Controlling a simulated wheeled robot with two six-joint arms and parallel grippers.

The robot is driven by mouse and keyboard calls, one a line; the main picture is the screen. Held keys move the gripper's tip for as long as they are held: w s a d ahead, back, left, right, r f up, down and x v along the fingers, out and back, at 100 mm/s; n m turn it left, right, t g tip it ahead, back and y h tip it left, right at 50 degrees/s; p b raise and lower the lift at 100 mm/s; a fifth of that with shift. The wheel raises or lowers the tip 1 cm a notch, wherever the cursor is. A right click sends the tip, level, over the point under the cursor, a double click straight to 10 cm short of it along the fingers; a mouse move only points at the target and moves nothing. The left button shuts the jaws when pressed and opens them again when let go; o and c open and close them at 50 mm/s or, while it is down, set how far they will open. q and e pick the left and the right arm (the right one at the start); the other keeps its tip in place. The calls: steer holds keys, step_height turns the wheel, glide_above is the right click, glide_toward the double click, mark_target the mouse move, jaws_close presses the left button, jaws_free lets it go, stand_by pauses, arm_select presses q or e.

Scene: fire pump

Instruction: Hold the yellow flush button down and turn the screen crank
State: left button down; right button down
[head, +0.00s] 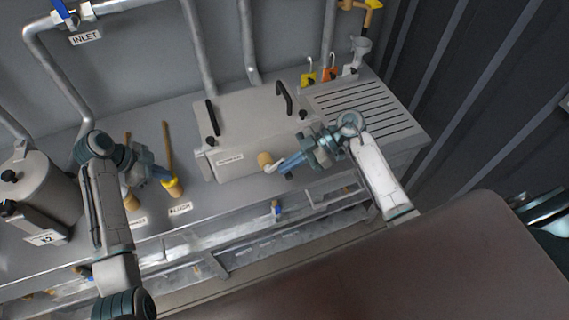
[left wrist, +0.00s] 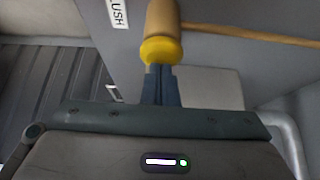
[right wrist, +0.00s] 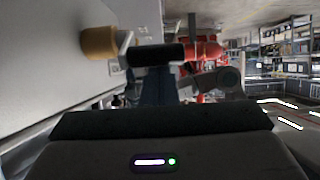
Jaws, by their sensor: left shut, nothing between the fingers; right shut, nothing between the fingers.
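The yellow flush button (head: 173,183) is on the counter by a label. It also shows in the left wrist view (left wrist: 160,50) as a yellow cap on a brass body. My left gripper (left wrist: 161,70) is shut and empty, its tips at the yellow cap, apparently touching it. The screen crank (head: 272,168) is on the front of the grey screen box; the right wrist view shows its brass hub (right wrist: 98,42), pale arm and dark handle (right wrist: 155,54). My right gripper (right wrist: 158,75) is shut and empty, its tips at the handle; contact is unclear.
The grey screen box (head: 235,115) has black handles on its lid. A slotted drain board (head: 365,108) lies to its right. A steel canister (head: 38,190) stands at the left. Pipes run up the wall behind. A brown surface (head: 430,270) fills the front right.

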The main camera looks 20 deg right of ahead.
steer(key=shift+d+f+y, duration=0.2)
steer(key=shift+y, duration=0.2)
steer(key=shift+d+f+y, duration=0.35)
steer(key=shift+f+y, duration=0.15)
steer(key=shift+f, duration=0.15)
steer(key=shift+d+f+y, duration=0.3)
steer(key=shift+f+y, duration=0.2)
steer(key=shift+f, duration=0.1)
steer(key=shift+d+f+y, duration=0.35)
steer(key=shift+f+y, duration=0.15)
steer(key=shift+f, duration=0.15)
